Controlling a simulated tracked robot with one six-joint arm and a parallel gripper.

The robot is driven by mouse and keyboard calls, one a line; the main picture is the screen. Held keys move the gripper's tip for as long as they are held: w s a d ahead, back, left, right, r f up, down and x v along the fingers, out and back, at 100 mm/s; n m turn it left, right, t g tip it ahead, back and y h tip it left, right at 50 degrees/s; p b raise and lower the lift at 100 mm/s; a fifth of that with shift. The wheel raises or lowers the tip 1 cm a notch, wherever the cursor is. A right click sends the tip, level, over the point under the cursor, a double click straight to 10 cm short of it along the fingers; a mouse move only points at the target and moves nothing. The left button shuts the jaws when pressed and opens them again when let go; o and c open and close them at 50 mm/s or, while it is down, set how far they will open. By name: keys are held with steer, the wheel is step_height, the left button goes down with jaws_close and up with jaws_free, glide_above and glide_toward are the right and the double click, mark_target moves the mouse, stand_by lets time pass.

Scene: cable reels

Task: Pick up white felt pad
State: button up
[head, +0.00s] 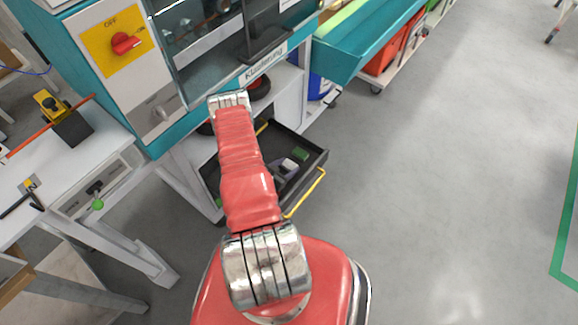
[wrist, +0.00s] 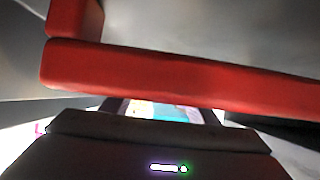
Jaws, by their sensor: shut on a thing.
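I cannot make out a white felt pad for sure in either view. A small pale grey block (head: 288,167) lies in the open black drawer (head: 318,162), but I cannot tell whether it is the pad. My red arm reaches up over the drawer in the head view and hides part of it. The jaws of my gripper do not show in the head view. The wrist view is filled by close red bars and a dark body with a small light; no jaws or pad can be recognised there.
A teal and white cabinet with a red rotary switch (head: 126,43) stands behind the drawer. A green block (head: 300,154) lies in the drawer, which has a yellow handle (head: 306,194). A white workbench (head: 55,180) is at left. The grey floor at right is clear.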

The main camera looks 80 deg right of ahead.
mark_target(287, 167)
step_height(287, 167, up, 10)
stand_by(0.7)
